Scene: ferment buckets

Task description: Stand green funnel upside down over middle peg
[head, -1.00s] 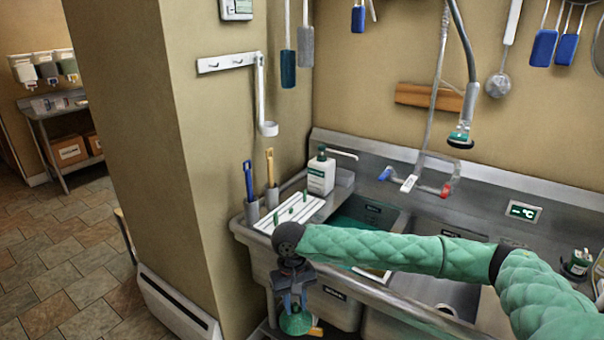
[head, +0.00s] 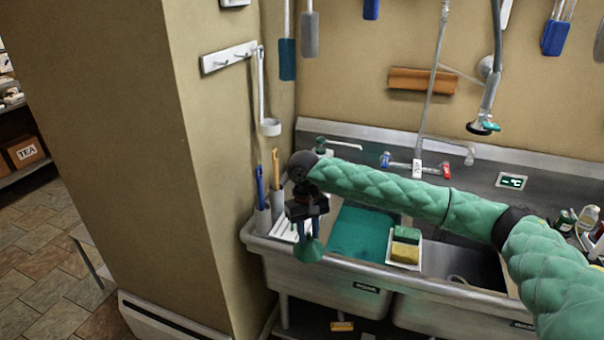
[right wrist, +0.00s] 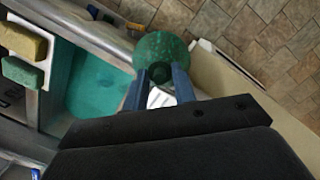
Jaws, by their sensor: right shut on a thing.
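My right gripper (head: 309,232) is shut on the green funnel (head: 309,251), holding it by its narrow end with the wide mouth downward. In the head view they hang in front of the sink's left end. The white peg board (head: 282,227) is mostly hidden behind my gripper and arm; its pegs, including the middle one, cannot be made out. In the right wrist view the funnel (right wrist: 161,50) sits at the tips of the blue fingers (right wrist: 158,80), and a white patch (right wrist: 160,98) shows between them. My left gripper is not in view.
A blue-handled and a yellow-handled brush stand in grey holders (head: 263,222) left of the board. The basin (head: 362,235) has teal in it. A green sponge (head: 406,234) and a yellow one (head: 405,252) lie on a white tray. A wall corner (head: 215,180) stands close on the left.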

